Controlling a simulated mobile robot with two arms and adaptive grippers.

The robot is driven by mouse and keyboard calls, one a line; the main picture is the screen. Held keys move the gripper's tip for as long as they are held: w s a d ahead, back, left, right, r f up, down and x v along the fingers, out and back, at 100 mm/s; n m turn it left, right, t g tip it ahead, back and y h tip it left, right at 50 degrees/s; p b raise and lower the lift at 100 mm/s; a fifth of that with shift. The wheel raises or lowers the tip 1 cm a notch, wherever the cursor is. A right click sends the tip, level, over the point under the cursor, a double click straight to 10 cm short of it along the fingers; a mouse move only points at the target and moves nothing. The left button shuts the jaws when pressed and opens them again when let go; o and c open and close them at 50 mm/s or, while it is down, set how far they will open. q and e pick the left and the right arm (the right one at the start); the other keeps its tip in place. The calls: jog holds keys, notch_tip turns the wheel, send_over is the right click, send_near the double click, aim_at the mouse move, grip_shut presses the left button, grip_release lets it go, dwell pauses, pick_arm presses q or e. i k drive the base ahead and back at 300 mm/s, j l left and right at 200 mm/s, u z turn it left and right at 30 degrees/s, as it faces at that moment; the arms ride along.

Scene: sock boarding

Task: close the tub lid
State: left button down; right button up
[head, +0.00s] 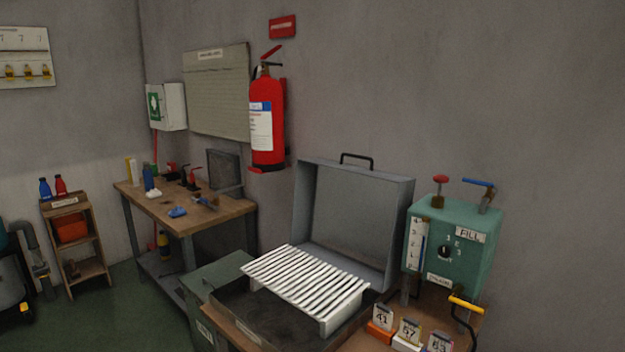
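The tub lid (345,220), a grey shallow panel with a raised rim, stands open and nearly upright at the back of the tub. A black handle (357,157) is on its top edge. The tub (243,316) is dark and low, with its open top facing up. A white slatted rack (306,282) sits over the tub's right part, in front of the lid, and hides some of the tub's inside and the lid's lower edge. Neither of my grippers is in view.
A green machine (460,246) with a dial and red and blue valves stands right of the lid. A yellow-handled lever (466,305) and numbered cards (409,332) are at front right. A greenish-grey box (213,277) is left of the tub. A fire extinguisher (266,120) hangs behind.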

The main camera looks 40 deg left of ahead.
aim_at(306, 174)
jog(key=j+z, duration=0.15)
jog(key=j, duration=0.7)
jog(key=j+z, duration=0.1)
jog(key=j, duration=0.75)
jog(key=k+j+z, duration=0.15)
jog(key=j, duration=0.7)
